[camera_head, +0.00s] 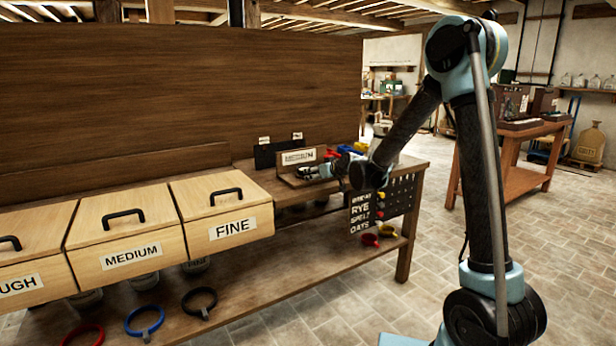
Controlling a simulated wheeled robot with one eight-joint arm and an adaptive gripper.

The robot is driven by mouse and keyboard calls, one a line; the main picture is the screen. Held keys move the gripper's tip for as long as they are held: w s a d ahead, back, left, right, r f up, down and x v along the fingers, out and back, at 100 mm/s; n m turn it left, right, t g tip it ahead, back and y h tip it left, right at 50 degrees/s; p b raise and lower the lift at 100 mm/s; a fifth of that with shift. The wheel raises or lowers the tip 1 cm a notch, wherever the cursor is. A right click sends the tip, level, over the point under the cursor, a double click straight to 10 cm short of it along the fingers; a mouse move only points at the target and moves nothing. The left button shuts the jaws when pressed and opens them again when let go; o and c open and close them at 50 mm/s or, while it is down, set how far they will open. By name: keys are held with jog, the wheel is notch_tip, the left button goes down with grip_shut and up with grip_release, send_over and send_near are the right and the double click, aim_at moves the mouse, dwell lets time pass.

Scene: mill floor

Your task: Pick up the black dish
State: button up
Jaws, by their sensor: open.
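I cannot surely pick out a black dish. A black round-rimmed item (200,290) lies on the lower shelf at the bottom left, right of a blue one (145,331); I cannot tell whether it is a dish or a ring. My gripper (303,173) is at the far end of the bench, open, in front of a box with a white label (298,156). It is small in view, and my arm's wrist hides part of the bench top behind it. I see nothing held in it.
Wooden drawers marked MEDIUM (131,256) and FINE (232,229) jut out at the left. A black peg board (402,196) hangs at the bench end.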

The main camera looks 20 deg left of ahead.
jog(key=shift+c, duration=0.6)
jog(key=c, duration=1.3)
jog(key=shift+r, duration=0.1)
